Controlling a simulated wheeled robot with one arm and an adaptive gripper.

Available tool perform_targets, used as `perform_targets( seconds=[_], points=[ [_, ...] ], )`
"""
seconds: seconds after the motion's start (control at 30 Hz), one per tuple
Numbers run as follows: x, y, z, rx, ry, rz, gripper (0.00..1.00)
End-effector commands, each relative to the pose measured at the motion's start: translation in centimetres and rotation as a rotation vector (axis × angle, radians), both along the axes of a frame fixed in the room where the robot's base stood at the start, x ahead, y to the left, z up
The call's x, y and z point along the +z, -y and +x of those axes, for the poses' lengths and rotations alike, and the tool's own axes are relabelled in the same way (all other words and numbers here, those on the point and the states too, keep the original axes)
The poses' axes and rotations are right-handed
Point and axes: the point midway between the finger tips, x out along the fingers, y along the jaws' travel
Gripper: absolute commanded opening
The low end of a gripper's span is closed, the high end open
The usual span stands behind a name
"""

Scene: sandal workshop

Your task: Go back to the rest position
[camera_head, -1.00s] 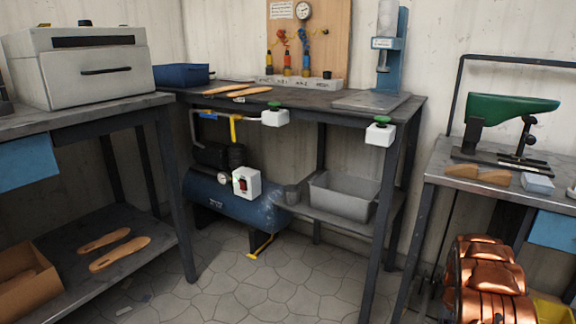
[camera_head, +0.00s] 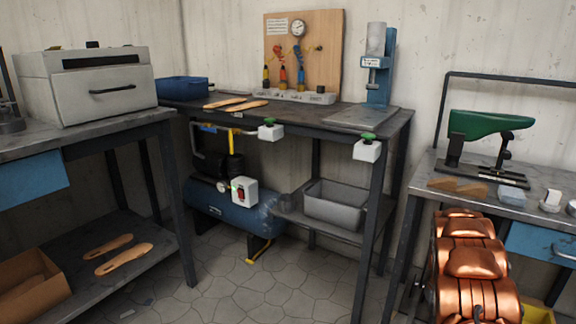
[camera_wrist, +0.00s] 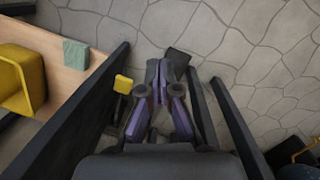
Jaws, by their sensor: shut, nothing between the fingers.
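My gripper (camera_wrist: 162,90) shows in the middle of the wrist view. Its fingers are together with nothing between them. It points down over the grey stone floor (camera_wrist: 225,45), with dark bars on both sides. I cannot make out the gripper in the head view.
In the head view, a bench with a green last (camera_head: 490,123) is at the right. The middle bench (camera_head: 330,118) holds a press (camera_head: 377,65), above a blue compressor (camera_head: 205,203). A white oven (camera_head: 90,85) stands left. A yellow bin (camera_wrist: 22,75) shows in the wrist view.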

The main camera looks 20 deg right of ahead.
Motion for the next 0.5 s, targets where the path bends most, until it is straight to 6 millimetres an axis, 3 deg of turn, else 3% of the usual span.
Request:
perform_targets(
  seconds=[0.03,0.1,0.5],
  points=[
    [3.1,-1.0,0.3,0.009,-0.005,-0.007,0.0],
    [6.3,-2.4,0.7,0.017,-0.011,-0.017,0.0],
    [22.9,-11.8,0.8,0.059,-0.029,-0.047,0.0]
  ],
)
